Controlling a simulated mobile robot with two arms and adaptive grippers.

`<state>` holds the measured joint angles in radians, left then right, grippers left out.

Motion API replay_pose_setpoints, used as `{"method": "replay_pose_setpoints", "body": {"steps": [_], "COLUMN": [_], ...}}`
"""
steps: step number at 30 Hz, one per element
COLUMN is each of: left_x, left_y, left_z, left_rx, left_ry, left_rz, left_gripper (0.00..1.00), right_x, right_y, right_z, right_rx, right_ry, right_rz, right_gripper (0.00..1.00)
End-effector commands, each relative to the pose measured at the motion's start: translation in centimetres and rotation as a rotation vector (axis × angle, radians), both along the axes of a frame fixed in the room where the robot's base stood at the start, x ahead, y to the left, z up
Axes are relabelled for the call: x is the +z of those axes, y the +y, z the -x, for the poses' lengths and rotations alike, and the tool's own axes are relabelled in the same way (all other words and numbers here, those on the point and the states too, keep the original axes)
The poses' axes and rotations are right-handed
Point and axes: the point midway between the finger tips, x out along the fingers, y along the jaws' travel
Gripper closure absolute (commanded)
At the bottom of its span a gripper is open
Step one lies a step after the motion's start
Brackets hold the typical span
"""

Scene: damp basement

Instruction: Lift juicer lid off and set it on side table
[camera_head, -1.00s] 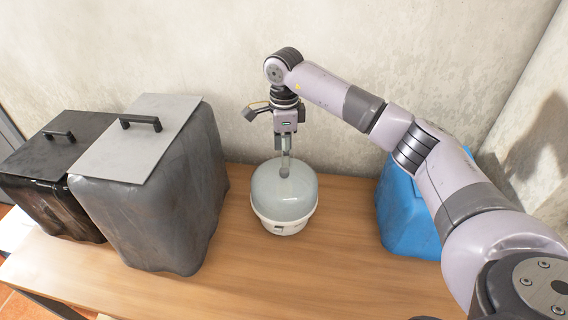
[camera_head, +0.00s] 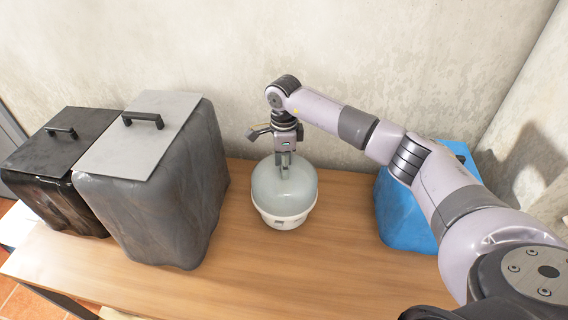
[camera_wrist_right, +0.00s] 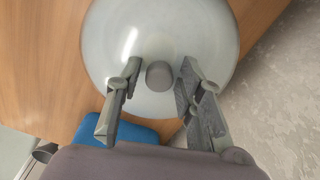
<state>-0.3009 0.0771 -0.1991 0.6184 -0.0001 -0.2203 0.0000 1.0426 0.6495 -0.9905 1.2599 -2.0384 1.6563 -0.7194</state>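The juicer (camera_head: 284,219) stands upright on the wooden table, with a white base and a domed, translucent grey-green lid (camera_head: 268,190) on it. In the right wrist view the lid (camera_wrist_right: 112,40) fills the upper middle, with a small round grey knob (camera_wrist_right: 159,75) on top. My right gripper (camera_head: 284,174) points down at the top of the lid. In the wrist view its fingers (camera_wrist_right: 160,72) are open, one on each side of the knob, with a gap on both sides. My left gripper is not in view. I cannot make out a separate side table.
A tall grey bin (camera_head: 160,205) with a handled flat lid and a black bin (camera_head: 48,195) stand left of the juicer. A blue container (camera_head: 402,215) stands to the right, partly behind my right arm. The wooden table (camera_head: 330,265) is clear in front. A concrete wall (camera_head: 190,50) rises behind.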

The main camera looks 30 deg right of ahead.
Motion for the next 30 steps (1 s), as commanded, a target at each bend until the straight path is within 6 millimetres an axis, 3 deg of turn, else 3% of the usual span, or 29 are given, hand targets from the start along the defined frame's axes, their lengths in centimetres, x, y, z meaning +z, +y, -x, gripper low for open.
{"method": "replay_pose_setpoints", "body": {"steps": [14, 23, 30], "left_x": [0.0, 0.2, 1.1], "left_y": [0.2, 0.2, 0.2], "left_z": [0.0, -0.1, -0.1], "left_rx": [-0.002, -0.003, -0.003], "left_ry": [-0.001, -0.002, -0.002], "left_rz": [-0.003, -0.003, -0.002], "left_gripper": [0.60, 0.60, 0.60], "right_x": [0.0, 0.3, 1.8], "right_y": [0.0, 0.0, 0.0], "right_z": [0.0, 0.0, 0.0], "right_rx": [0.000, 0.000, 0.000], "right_ry": [0.000, -0.001, -0.001], "right_rz": [0.000, -0.001, -0.001], "right_gripper": [0.99, 1.00, 1.00]}}
